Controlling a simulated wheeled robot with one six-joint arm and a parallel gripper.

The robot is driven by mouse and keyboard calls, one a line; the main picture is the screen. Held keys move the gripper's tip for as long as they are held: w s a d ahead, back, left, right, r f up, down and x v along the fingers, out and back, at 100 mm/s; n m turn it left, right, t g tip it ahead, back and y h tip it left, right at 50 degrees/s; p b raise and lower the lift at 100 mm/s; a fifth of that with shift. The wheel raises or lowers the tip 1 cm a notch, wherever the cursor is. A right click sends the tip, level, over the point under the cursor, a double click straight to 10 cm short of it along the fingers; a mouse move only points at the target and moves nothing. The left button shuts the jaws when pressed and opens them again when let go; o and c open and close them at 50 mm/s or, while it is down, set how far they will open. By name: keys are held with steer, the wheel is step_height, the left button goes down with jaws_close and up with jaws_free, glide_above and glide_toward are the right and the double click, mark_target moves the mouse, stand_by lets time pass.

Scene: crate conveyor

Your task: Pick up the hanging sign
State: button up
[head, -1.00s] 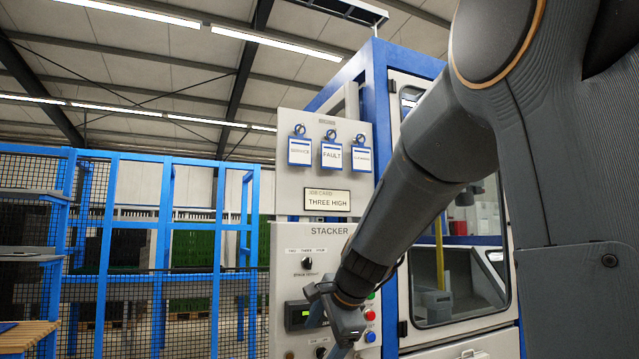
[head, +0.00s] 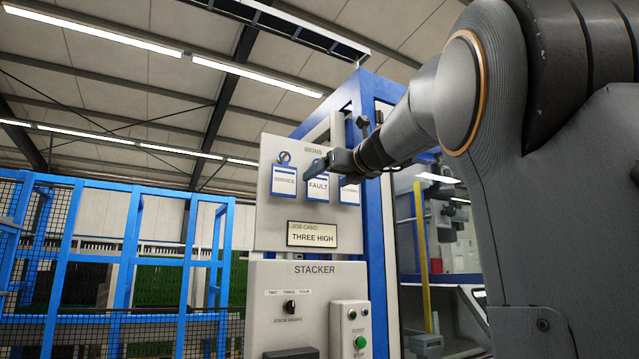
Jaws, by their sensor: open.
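Three hanging signs are on the upper part of a pale board. The sign reading SERVICE (head: 284,183) hangs at the left with its ring and hook in plain view. The sign reading FAULT (head: 318,188) hangs in the middle, its top partly covered by my gripper. A third sign (head: 349,196) hangs at the right, mostly readable only as a white card because my gripper and wrist cover its top. My gripper (head: 322,168) is open and empty in front of the FAULT sign's upper part. I cannot tell whether it touches the sign.
A job card reading THREE HIGH (head: 312,234) is below the signs. The STACKER panel (head: 278,279) with a knob and a green button is under it. A blue-framed machine (head: 377,240) stands to the right. Blue mesh fencing (head: 95,250) is at the left.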

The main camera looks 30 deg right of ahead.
mark_target(319, 183)
steer(key=w+p, duration=0.1)
steer(key=w, duration=0.3)
steer(key=shift+w, duration=0.2)
steer(key=c, duration=1.2)
steer(key=shift+r, duration=0.2)
steer(key=s+b, duration=0.1)
steer(key=s, duration=0.5)
steer(key=s+b, duration=0.2)
steer(key=s, duration=0.4)
steer(key=s+b, duration=0.2)
steer(key=s, duration=0.4)
steer(key=shift+d, duration=0.35)
